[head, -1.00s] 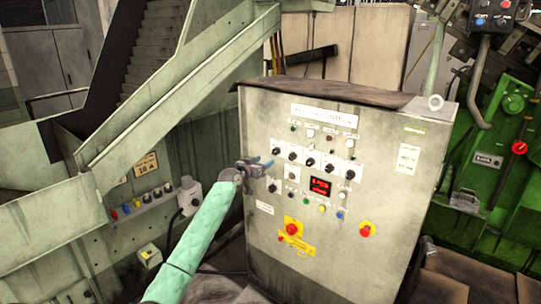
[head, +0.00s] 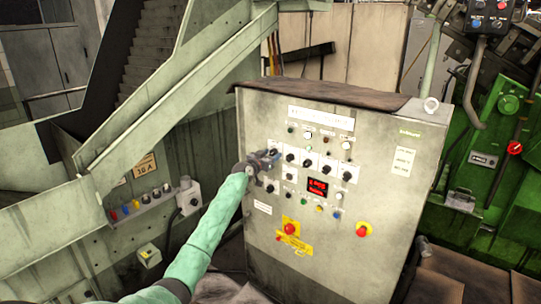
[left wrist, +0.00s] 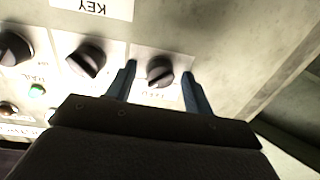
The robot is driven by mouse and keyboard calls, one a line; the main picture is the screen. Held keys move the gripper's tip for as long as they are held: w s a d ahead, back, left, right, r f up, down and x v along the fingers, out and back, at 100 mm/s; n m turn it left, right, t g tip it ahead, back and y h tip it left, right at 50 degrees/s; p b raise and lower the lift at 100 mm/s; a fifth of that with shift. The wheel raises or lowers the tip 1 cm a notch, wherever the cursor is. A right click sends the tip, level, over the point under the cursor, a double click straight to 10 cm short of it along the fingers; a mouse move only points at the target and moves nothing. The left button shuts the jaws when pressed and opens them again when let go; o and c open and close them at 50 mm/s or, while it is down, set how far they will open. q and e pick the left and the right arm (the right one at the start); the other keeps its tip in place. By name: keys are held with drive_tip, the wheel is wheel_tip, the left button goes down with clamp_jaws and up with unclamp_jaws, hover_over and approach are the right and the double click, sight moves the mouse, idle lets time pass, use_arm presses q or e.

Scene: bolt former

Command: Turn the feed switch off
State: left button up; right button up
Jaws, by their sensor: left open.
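The feed switch (left wrist: 160,70) is a black rotary knob on a white plate in the left wrist view. Its upside-down label seems to read FEED. My left gripper (left wrist: 160,75) is open, with one blue finger on each side of the knob and visible gaps. The knob's pointer is tilted in that view. In the head view my left gripper (head: 274,156) is at the left end of the upper knob row on the grey control cabinet (head: 385,195) and largely hides that knob. My right gripper is out of view.
More black knobs (left wrist: 87,60) stand beside the switch. A green sloped rail (head: 190,100) is left of the cabinet.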

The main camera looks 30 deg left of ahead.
use_arm(q)
drive_tip(key=c, duration=1)
